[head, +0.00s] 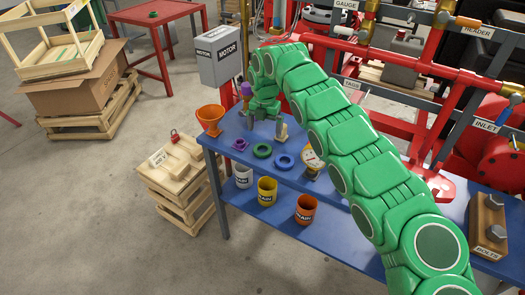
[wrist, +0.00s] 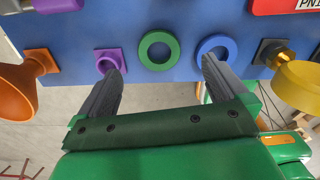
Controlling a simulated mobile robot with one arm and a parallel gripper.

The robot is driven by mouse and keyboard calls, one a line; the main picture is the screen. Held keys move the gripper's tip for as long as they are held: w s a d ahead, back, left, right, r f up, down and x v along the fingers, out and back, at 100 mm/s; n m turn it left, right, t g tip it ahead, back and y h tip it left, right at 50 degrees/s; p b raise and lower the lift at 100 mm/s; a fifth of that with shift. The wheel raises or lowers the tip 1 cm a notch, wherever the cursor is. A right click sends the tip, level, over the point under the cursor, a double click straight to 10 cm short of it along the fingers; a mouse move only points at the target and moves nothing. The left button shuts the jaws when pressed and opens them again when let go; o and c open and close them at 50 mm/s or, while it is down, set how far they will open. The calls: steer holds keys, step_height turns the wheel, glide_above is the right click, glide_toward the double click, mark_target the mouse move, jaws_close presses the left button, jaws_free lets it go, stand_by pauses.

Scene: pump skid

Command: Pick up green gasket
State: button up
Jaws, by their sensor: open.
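The green gasket (head: 262,150) is a flat ring lying on the blue bench top (head: 240,163). In the wrist view the green gasket (wrist: 142,50) lies just beyond my fingertips, midway between them across the picture. My gripper (head: 265,128) is open and empty, pointing down over the bench near the gasket and not touching it. In the wrist view my gripper (wrist: 162,68) shows both dark fingers spread wide, and the whole ring is visible.
A blue ring (head: 284,161) lies right of the gasket and a purple flanged piece (head: 240,145) left. In the wrist view, my fingertips overlap near both. An orange funnel (head: 210,118) stands at the left corner and a gauge (head: 312,160) at right. Labelled cups (head: 267,190) sit on the lower shelf.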

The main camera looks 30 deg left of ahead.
mark_target(263, 149)
steer(key=shift+s+a+f, duration=0.1)
steer(key=shift+a+f, duration=0.05)
steer(key=shift+s+f, duration=0.1)
steer(key=shift+f, duration=1.15)
steer(key=shift+s+f, duration=0.2)
steer(key=shift+f, duration=0.4)
steer(key=shift+s+f, duration=0.15)
steer(key=shift+f, duration=1.8)
steer(key=shift+c, duration=0.2)
steer(key=c, duration=1)
steer(key=shift+r, duration=0.15)
